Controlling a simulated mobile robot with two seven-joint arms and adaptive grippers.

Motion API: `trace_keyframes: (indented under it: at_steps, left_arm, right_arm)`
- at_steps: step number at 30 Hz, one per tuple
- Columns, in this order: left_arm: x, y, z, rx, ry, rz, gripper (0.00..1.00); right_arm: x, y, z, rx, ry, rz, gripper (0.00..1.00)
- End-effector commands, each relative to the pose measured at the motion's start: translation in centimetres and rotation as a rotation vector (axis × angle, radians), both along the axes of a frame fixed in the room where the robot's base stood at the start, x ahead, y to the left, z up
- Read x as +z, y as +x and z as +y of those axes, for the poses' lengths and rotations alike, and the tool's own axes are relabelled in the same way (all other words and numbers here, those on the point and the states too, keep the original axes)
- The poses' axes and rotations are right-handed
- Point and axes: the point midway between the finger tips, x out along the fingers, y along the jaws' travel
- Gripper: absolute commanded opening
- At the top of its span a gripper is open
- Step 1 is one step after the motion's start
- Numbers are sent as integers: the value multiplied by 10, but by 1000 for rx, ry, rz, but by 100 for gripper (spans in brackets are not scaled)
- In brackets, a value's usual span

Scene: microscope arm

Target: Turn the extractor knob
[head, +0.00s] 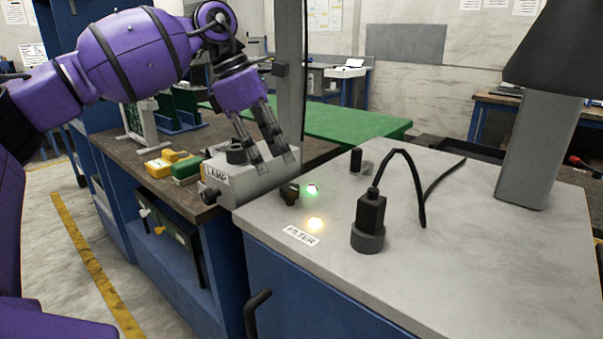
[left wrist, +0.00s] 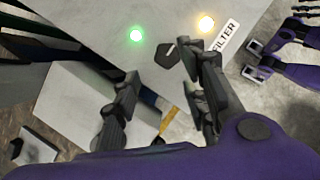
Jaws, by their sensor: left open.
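A small black knob (head: 290,193) stands on the grey cabinet top, beside a lit green lamp (head: 313,189) and a lit yellow lamp (head: 315,223). A FILTER label (head: 300,236) lies in front of it. The left wrist view shows the knob (left wrist: 167,54) between the green and yellow lamps, beyond the fingers. My left gripper (head: 262,150) is open, pointing down over the grey LAMP box (head: 235,180), left of and above the knob. Its fingers (left wrist: 165,100) hold nothing and look apart from the knob.
A black plug-like fitting (head: 368,222) with a looped cable stands right of the knob. A small black post (head: 356,160) is behind it. A grey column with a dark hood (head: 530,150) rises at right. Yellow and green blocks (head: 180,165) lie on the left bench.

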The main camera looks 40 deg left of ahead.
Motion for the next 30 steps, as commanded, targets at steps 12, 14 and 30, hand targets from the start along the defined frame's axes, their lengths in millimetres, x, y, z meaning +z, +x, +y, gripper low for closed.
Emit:
trace_keyframes:
  at_steps: [12, 14, 30]
  left_arm:
    - [-55, 14, -17, -2, 0, 2, 40]
    - [-61, 15, -19, -1, 0, 0, 40]
    - [-70, 18, -22, 0, 0, -1, 23]
  right_arm:
    - [-13, -19, -3, -8, -2, 37, 40]
    - [-13, -19, -3, -9, -2, 37, 40]
    - [-11, -6, -2, -5, 0, 16, 40]
